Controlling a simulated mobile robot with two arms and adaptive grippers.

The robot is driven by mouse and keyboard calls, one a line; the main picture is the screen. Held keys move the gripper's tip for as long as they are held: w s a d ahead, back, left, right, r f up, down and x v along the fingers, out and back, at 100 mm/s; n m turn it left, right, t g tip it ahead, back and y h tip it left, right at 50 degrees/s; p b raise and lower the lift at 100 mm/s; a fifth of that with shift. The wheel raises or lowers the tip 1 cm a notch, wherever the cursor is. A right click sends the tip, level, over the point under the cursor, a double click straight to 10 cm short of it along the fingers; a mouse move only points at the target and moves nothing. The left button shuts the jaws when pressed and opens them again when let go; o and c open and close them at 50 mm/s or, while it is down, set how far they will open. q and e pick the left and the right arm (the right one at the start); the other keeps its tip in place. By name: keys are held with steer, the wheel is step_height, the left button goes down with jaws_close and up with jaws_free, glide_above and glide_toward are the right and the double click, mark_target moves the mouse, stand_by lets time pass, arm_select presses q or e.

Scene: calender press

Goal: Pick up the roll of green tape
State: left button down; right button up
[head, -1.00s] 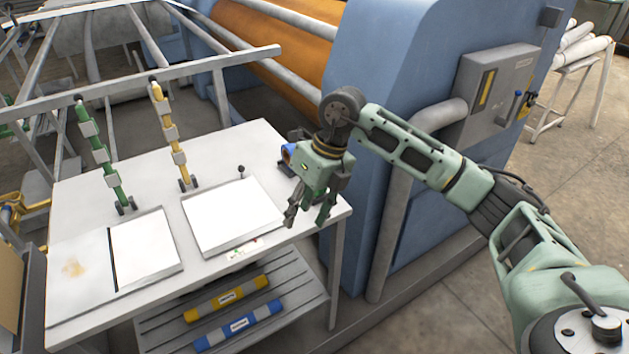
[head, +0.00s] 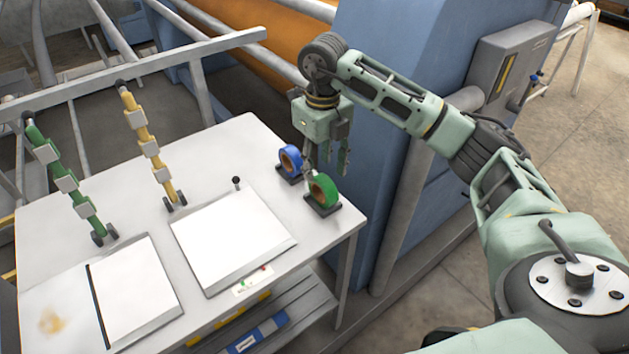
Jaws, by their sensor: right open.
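The roll of green tape (head: 324,189) stands upright in a dark holder at the right end of the white table, in the head view. Its brown core shows. A roll of blue tape (head: 290,160) stands in a similar holder just behind and left of it. My right gripper (head: 325,165) is open and empty, its fingers pointing down. In the picture it lies just above and behind the green roll; I cannot tell whether it touches either roll. My left gripper is not in view.
The white table (head: 222,140) carries two white sheets on boards, a green rod (head: 65,182) and a yellow rod (head: 148,148) on stands. The blue machine (head: 385,60) rises close behind and right of the gripper. A blue roll (head: 255,336) lies on the shelf below.

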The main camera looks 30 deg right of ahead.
mark_target(322, 178)
steer(key=f+p, duration=0.2)
steer(key=f, duration=0.1)
steer(key=shift+s+a+f, duration=0.15)
steer(key=shift+s+f, duration=0.15)
steer(key=shift+s, duration=0.1)
steer(key=f, duration=0.1)
steer(key=f+p, duration=0.1)
steer(key=shift+w+f, duration=0.25)
steer(key=shift+f, duration=0.25)
steer(key=shift+c, duration=1.4)
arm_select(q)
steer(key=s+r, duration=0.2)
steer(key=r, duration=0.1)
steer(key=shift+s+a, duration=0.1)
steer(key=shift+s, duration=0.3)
arm_select(e)
jaws_close()
